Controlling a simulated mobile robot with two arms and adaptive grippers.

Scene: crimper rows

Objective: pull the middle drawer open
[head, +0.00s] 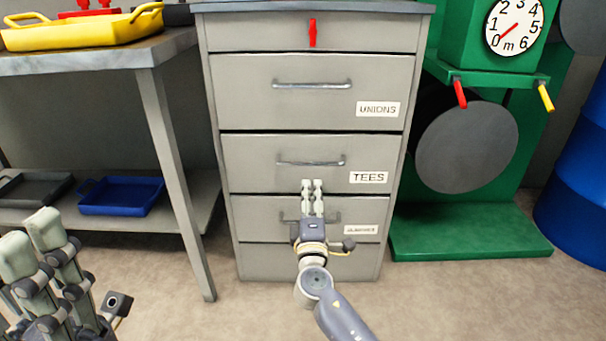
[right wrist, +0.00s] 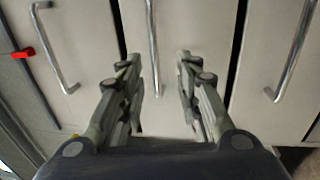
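The middle drawer (head: 250,161) is the grey one labelled TEES, and it looks shut, flush with the cabinet. Its bar handle (head: 310,163) is straight and metallic. In the right wrist view this handle (right wrist: 153,45) runs up and down in the middle of the picture. My right gripper (head: 312,185) is in front of the cabinet, its tips just below the handle in the head view. In the wrist view this gripper (right wrist: 158,62) is open, one finger on each side of the handle's line, holding nothing. My left gripper (head: 30,243) is at the lower left, away from the cabinet.
The UNIONS drawer (head: 240,92) is above and another handled drawer (head: 258,212) below. A grey table (head: 100,62) with a yellow tray (head: 85,33) stands left, a blue tray (head: 120,196) on its shelf. A green stand (head: 470,235) and blue barrel (head: 580,205) are right.

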